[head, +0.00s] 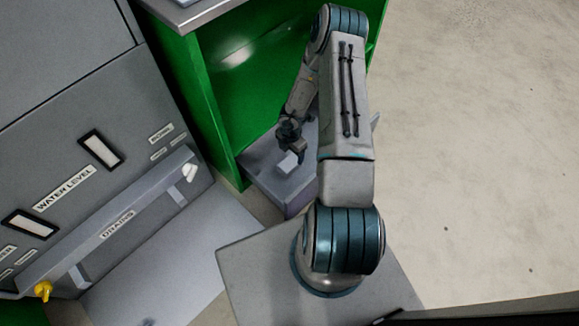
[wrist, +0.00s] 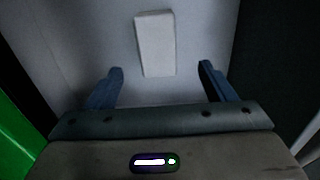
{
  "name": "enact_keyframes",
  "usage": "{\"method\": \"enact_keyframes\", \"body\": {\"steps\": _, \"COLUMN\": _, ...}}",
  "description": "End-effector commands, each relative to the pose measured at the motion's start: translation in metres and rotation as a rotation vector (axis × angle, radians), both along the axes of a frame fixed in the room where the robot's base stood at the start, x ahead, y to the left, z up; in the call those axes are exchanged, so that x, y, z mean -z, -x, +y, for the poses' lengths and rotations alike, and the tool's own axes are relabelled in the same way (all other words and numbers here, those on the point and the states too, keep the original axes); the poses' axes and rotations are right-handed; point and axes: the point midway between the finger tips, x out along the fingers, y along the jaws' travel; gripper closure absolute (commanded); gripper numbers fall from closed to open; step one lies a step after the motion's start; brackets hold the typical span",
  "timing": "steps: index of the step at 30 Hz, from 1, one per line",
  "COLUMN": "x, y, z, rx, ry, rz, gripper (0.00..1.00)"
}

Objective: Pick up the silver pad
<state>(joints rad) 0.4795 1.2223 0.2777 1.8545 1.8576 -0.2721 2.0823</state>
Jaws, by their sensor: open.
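The silver pad (wrist: 155,44) is a pale, flat rectangular block lying on a grey surface. In the wrist view it lies ahead of my gripper (wrist: 159,84), roughly centred between the two fingers and beyond their tips. My gripper is open, and nothing is between its fingers. In the head view the pad (head: 288,163) shows as a small pale block on the grey shelf (head: 268,187), just below my gripper (head: 291,146). I cannot tell the exact gap between the fingertips and the pad.
A green cabinet (head: 208,95) stands around the shelf, with its side wall left of my gripper. A grey panel with labels and a yellow knob (head: 43,290) is at left. Open concrete floor (head: 470,150) lies at right. A dark area borders the surface at right in the wrist view.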

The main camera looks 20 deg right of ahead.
Motion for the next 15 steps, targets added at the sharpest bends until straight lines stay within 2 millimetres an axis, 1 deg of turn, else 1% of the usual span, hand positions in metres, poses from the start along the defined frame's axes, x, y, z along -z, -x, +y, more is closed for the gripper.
{"method": "enact_keyframes", "body": {"steps": 1, "x": 0.015, "y": 0.001, "z": 0.0, "rx": -0.002, "ry": -0.001, "rz": 0.001, "gripper": 0.24}}
{"method": "enact_keyframes", "body": {"steps": 4, "x": 0.03, "y": 0.0, "z": 0.0, "rx": -0.003, "ry": 0.0, "rz": 0.001, "gripper": 0.24}}
{"method": "enact_keyframes", "body": {"steps": 6, "x": 0.036, "y": 0.0, "z": 0.001, "rx": -0.004, "ry": 0.001, "rz": 0.0, "gripper": 0.24}}
{"method": "enact_keyframes", "body": {"steps": 12, "x": 0.044, "y": -0.001, "z": 0.002, "rx": -0.007, "ry": 0.001, "rz": 0.0, "gripper": 0.24}}
{"method": "enact_keyframes", "body": {"steps": 15, "x": 0.054, "y": -0.002, "z": 0.002, "rx": -0.008, "ry": 0.0, "rz": 0.0, "gripper": 0.24}}
